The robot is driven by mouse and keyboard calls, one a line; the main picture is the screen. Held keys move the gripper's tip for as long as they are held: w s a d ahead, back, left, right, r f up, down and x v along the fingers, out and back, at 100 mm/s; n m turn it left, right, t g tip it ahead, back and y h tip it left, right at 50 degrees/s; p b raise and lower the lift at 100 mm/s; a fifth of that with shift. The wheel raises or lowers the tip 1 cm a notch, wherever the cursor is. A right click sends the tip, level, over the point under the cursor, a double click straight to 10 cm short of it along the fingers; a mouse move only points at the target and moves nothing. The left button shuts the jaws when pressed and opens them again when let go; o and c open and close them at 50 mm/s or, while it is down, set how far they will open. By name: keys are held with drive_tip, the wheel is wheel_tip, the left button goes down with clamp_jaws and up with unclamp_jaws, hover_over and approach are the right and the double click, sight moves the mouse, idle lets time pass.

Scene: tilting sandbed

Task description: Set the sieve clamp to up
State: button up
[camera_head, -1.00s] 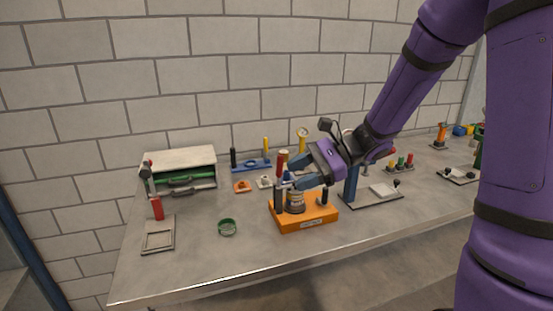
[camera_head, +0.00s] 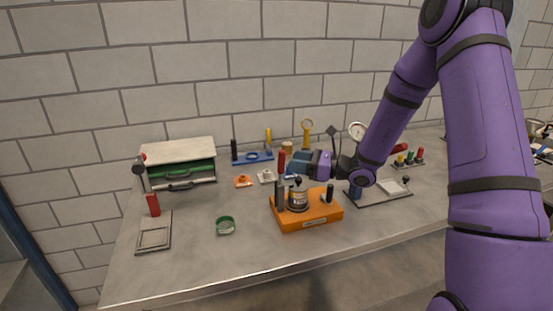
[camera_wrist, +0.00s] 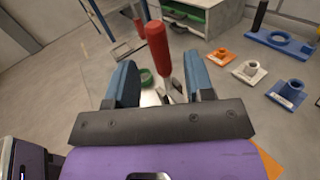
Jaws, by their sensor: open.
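The orange sieve base (camera_head: 312,217) stands on the table and carries a round metal sieve (camera_head: 298,200) between a tall dark post at left and a short dark post at right. The clamp's red handle (camera_head: 282,161) points up above the left post. In the wrist view the red handle (camera_wrist: 158,45) rises, slightly tilted, between my two blue fingers. My gripper (camera_head: 291,168) is open, with its fingertips close to the handle. In the wrist view my gripper (camera_wrist: 160,80) shows gaps on both sides of the handle. The handle's lower end is partly hidden by my gripper.
Behind are a cabinet (camera_head: 178,155), a blue stand (camera_head: 252,157) and small orange and white blocks. A dark plate stand (camera_head: 380,195) is close at right. The front table is clear.

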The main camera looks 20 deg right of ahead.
drive_tip(key=x, duration=0.6)
drive_tip(key=shift+w+a, duration=0.2)
drive_tip(key=shift+a, duration=0.1)
drive_tip(key=shift+c, duration=0.4)
clamp_jaws()
